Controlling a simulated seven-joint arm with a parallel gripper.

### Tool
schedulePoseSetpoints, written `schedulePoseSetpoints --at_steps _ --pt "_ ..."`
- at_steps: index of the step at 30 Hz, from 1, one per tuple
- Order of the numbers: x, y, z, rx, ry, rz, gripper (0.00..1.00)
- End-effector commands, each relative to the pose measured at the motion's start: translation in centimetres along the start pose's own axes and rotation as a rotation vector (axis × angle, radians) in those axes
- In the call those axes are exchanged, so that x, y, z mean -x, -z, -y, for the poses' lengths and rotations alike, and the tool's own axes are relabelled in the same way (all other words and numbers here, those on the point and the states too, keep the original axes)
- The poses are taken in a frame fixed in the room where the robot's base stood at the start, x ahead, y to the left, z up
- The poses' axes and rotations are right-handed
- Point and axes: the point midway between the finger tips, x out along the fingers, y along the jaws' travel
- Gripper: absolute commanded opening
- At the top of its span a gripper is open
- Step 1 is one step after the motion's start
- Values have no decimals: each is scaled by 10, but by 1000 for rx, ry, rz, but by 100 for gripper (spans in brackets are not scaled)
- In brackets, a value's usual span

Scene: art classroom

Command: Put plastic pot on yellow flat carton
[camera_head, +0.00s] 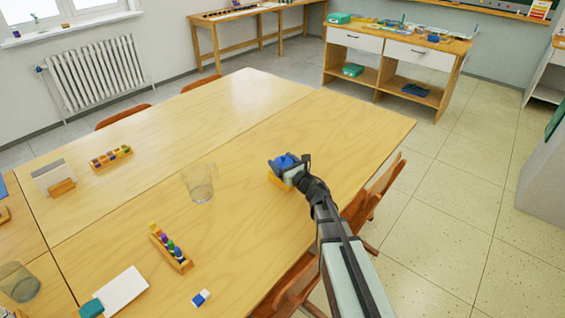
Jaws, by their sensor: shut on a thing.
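The plastic pot (286,160) looks like a small blue thing between the fingers of my gripper (289,164), which is shut on it. The yellow flat carton (278,181) shows as a thin yellow-orange edge just below the pot and my gripper, near the table's right side. Most of the carton is hidden by my gripper and the pot. I cannot tell whether the pot touches the carton or is held slightly above it.
A clear glass (199,184) stands left of my gripper on the wooden table (240,130). A wooden holder with coloured pieces (171,250) and a blue-white eraser (201,298) lie nearer. Chairs (372,200) stand along the right edge. The far table area is clear.

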Motion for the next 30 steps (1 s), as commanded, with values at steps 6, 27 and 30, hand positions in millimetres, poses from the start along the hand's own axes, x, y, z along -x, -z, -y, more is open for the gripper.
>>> schedulePoseSetpoints --at_steps 6,27,30 --pt "0 3 0 -1 0 0 75" --pt "13 0 -1 0 1 -1 100" --pt "30 -1 -2 0 1 -1 100"
